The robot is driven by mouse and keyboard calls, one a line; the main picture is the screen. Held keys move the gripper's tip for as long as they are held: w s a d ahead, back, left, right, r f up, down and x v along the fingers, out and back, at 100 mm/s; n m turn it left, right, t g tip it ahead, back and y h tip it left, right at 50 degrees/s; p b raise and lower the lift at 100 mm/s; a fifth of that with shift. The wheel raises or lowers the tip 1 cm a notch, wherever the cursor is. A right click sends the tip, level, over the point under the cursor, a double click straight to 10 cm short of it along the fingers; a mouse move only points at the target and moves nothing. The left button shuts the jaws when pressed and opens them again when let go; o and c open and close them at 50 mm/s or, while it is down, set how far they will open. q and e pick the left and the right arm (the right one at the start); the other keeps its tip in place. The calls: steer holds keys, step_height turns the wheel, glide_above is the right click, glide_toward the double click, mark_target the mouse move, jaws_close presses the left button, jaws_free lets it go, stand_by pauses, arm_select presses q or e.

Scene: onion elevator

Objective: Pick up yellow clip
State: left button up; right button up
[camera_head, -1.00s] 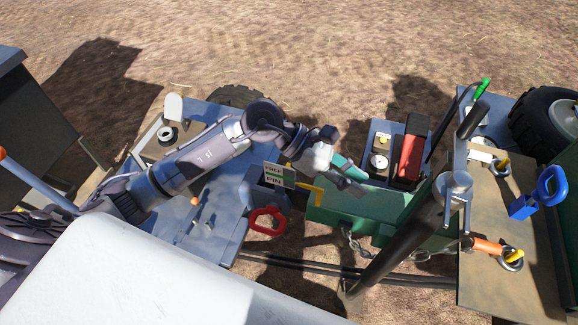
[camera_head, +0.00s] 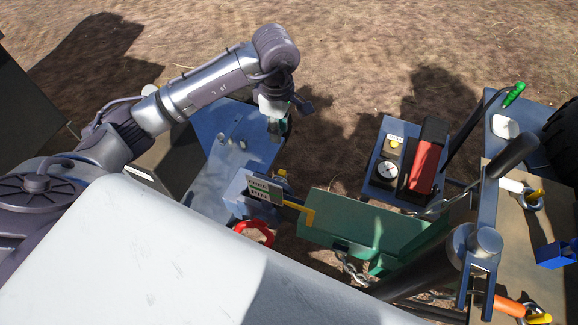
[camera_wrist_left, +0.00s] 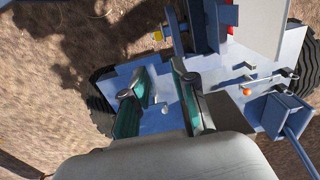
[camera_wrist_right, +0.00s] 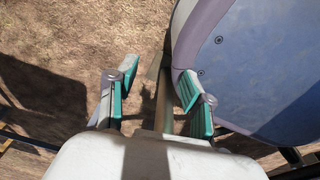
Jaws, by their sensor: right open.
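In the head view a bent yellow piece (camera_head: 307,214) sits at the left end of the green drawbar, and a small yellow piece (camera_head: 282,173) shows behind the sign. I cannot tell for sure which is the clip. A small yellow spot (camera_wrist_left: 158,36) shows at the top of the left wrist view. My left gripper (camera_head: 277,128) hangs over the blue platform, above and left of the yellow pieces. In the left wrist view its green-padded fingers (camera_wrist_left: 153,88) are apart and empty. My right gripper (camera_wrist_right: 158,82) is open and empty in the right wrist view.
A sign (camera_head: 263,190) and red ring (camera_head: 254,232) stand left of the green drawbar (camera_head: 365,222). A box with a gauge and red block (camera_head: 425,166) lies beyond. Rings with yellow tabs (camera_head: 536,195) are on the right-hand platform. A large blue rounded part (camera_wrist_right: 255,70) fills the right wrist view's right side.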

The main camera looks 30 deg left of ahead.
arm_select(q)
step_height(320, 180, down, 5)
steer(key=b, duration=0.5)
glide_above(282, 172)
step_height(282, 172, down, 9)
steer(key=shift+r, duration=0.15)
step_height(282, 172, down, 4)
steer(key=shift+f+b, duration=0.2)
steer(key=shift+b, duration=0.15)
steer(key=shift+f, duration=0.35)
arm_select(e)
steer(key=w+a+r+t, duration=0.1)
steer(key=w+r, duration=0.4)
steer(key=w, duration=0.5)
steer(key=shift+w+a+r, duration=0.15)
steer(key=shift+w+a, duration=0.05)
steer(key=shift+a, duration=0.1)
arm_select(q)
steer(key=shift+c, duration=0.2)
jaws_close()
arm_select(e)
steer(key=shift+s, duration=0.2)
